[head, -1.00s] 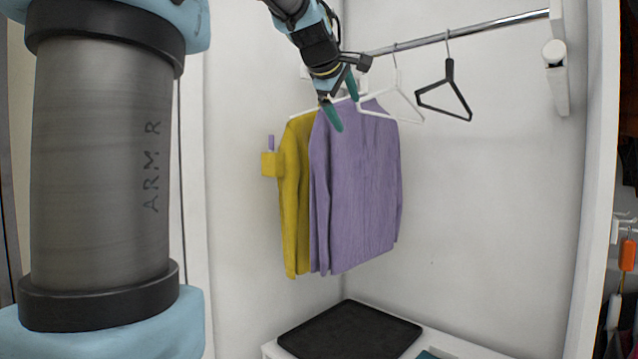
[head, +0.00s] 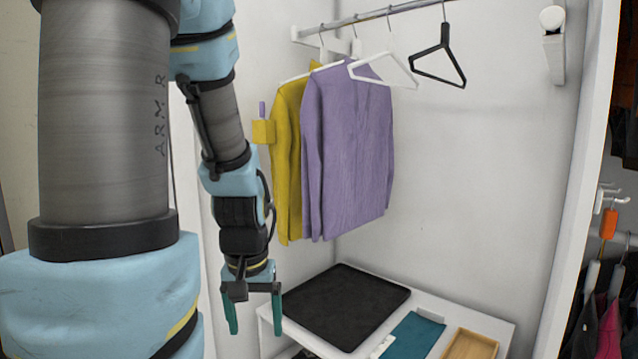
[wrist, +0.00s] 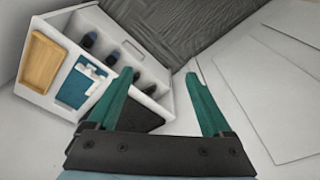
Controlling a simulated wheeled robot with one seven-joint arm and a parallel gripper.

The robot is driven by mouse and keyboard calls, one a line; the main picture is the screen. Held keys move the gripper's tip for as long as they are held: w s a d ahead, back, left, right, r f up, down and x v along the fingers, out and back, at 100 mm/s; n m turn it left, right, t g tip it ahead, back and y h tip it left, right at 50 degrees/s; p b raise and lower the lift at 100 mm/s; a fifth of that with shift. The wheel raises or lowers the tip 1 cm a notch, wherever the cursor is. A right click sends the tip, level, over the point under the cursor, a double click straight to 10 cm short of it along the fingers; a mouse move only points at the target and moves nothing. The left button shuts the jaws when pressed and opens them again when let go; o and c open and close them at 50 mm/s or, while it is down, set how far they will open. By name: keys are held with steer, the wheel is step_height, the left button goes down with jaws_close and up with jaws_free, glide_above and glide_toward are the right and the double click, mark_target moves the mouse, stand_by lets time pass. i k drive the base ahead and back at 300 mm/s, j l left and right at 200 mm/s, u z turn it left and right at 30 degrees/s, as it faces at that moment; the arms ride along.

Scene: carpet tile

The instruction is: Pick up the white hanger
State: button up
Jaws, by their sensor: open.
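The white hanger (head: 408,80) is empty and hangs from the metal rail, between the purple sweater (head: 350,150) and a black hanger (head: 440,62). My gripper (head: 253,312) points down in front of the left part of the low white shelf unit, well below and to the left of the white hanger. Its green fingers are apart with nothing between them. The wrist view also shows my gripper (wrist: 160,95) open and empty, over the floor and the side of the shelf unit. The white hanger is not in the wrist view.
A yellow sweater (head: 288,160) hangs left of the purple one. The white shelf unit (head: 485,319) holds a black tray (head: 345,305), a folded teal cloth (head: 414,335) and a wooden tray (head: 470,346). Shoes (wrist: 112,58) sit in its lower part. A white side panel stands at right.

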mark_target(391, 37)
steer(key=i+j+z, duration=0.15)
steer(key=z, duration=0.2)
steer(key=i+j+z, duration=0.65)
steer(key=k+l, duration=0.1)
